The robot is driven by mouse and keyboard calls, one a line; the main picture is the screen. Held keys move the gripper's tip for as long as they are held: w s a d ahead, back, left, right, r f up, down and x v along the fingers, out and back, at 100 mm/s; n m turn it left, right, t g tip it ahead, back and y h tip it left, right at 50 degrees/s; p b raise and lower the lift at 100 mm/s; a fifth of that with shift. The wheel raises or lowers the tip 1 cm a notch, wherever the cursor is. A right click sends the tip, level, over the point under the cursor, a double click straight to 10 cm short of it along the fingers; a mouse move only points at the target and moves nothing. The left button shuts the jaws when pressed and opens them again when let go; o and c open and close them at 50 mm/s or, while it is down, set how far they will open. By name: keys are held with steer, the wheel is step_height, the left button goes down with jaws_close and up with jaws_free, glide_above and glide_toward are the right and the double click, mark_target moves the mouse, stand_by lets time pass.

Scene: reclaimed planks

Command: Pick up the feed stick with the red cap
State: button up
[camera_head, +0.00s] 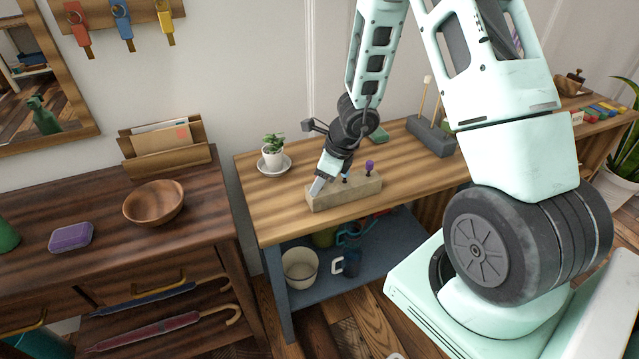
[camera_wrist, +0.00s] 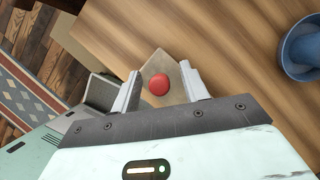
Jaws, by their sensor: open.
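The red cap (camera_wrist: 159,86) of the feed stick shows as a round knob in the wrist view, between my fingers. It stands over a pale block (camera_wrist: 165,66), and its shaft is hidden beneath the cap. In the head view the block (camera_head: 350,194) lies on the table, with a purple-capped stick (camera_head: 369,166) and a blue-capped one (camera_head: 345,177) in it. My gripper (camera_wrist: 160,88) is open, one finger on each side of the red cap, with gaps visible. In the head view my gripper (camera_head: 318,187) is over the block's left end and hides the red cap.
A potted plant on a saucer (camera_head: 274,170) stands to the left on the same wooden table (camera_head: 276,205). A grey holder with upright sticks (camera_head: 431,137) is at the back right. A blue shelf (camera_head: 320,285) below holds a bowl and a mug. A wooden bowl (camera_head: 154,204) sits on the left cabinet.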

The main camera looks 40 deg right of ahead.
jaws_close()
step_height(320, 180, up, 10)
steer(key=p, duration=0.6)
steer(key=shift+r, duration=0.25)
step_height(320, 180, up, 6)
steer(key=p, duration=0.5)
steer(key=shift+f, duration=0.2)
